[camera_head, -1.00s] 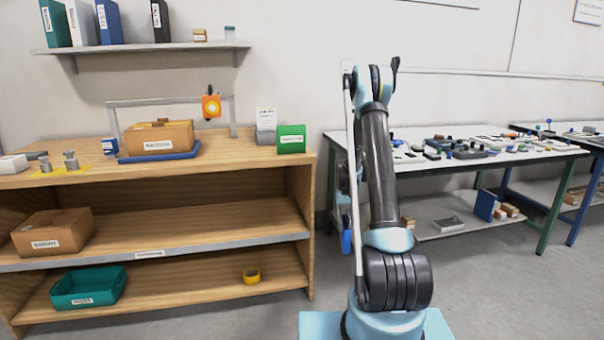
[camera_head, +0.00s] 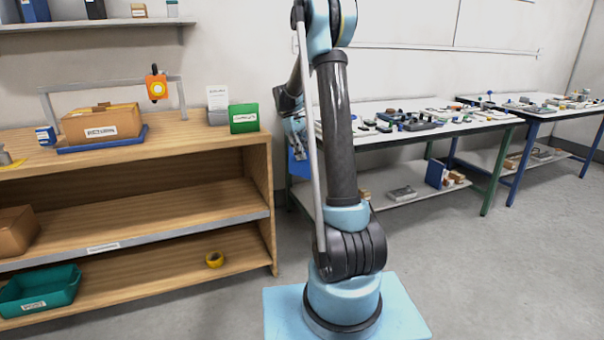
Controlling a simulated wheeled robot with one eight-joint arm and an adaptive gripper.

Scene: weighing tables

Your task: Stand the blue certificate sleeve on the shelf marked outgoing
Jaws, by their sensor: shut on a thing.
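A blue flat thing (camera_head: 297,166), likely the certificate sleeve, hangs from my gripper (camera_head: 296,142), which is shut on it. My arm's upright link and rod hide much of both. They are right of the wooden table, in front of the white-topped table. The wooden table has a middle shelf (camera_head: 190,203) and a bottom shelf (camera_head: 150,272). The middle shelf's front edge carries a white label (camera_head: 103,248), too small to read. The middle shelf's right part is bare.
A brown box (camera_head: 16,231) stands at the left of the middle shelf. A teal bin (camera_head: 40,290) and yellow tape roll (camera_head: 214,260) are below. A green box (camera_head: 243,118) stands on top. The white-topped table (camera_head: 470,122) is at right.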

